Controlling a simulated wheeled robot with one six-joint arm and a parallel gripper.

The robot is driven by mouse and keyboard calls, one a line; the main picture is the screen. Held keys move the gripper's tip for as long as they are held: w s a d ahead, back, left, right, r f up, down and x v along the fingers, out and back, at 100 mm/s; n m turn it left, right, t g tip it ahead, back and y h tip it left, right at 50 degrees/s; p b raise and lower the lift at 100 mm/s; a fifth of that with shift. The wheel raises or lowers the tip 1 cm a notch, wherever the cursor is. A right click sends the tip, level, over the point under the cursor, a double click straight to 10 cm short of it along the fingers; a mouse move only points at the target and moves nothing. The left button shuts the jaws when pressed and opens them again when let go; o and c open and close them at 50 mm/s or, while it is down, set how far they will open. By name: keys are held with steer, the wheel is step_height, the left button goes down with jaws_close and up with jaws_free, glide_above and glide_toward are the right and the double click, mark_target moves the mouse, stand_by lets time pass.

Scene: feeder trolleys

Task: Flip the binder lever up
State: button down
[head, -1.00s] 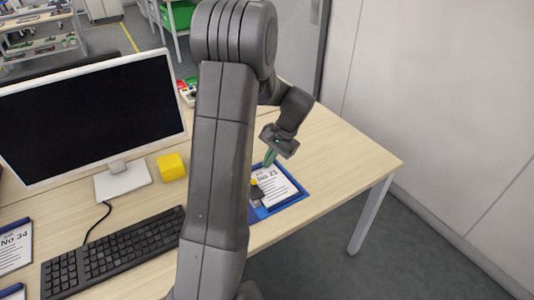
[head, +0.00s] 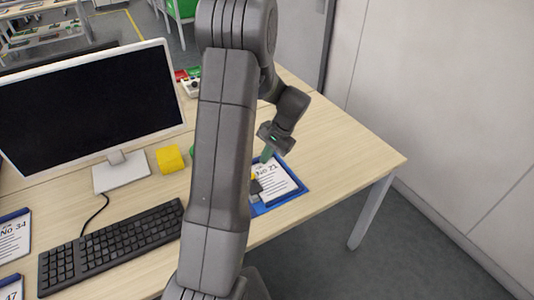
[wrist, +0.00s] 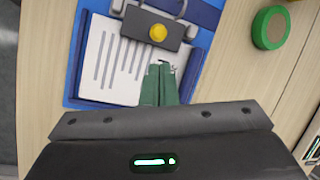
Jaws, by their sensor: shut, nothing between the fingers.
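The blue binder (head: 277,206) lies on the desk with a printed white sheet (head: 283,178) on it, partly hidden behind my arm in the head view. In the wrist view the binder (wrist: 73,62) shows its dark grey lever plate (wrist: 140,23) with a yellow knob (wrist: 158,32) at one end of the sheet, below a metal clip. The lever looks laid down flat toward the sheet. My gripper (wrist: 161,68) has its green fingers together and empty, over the sheet just beside the knob end of the lever. Contact cannot be told. It also shows in the head view (head: 266,157).
A round green-rimmed brown item (wrist: 270,28) lies beside the binder. Other binders (head: 14,238) lie at far left.

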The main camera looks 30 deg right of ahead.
steer(key=x, duration=0.6)
steer(key=shift+a+f, duration=0.1)
steer(key=shift+f, duration=0.05)
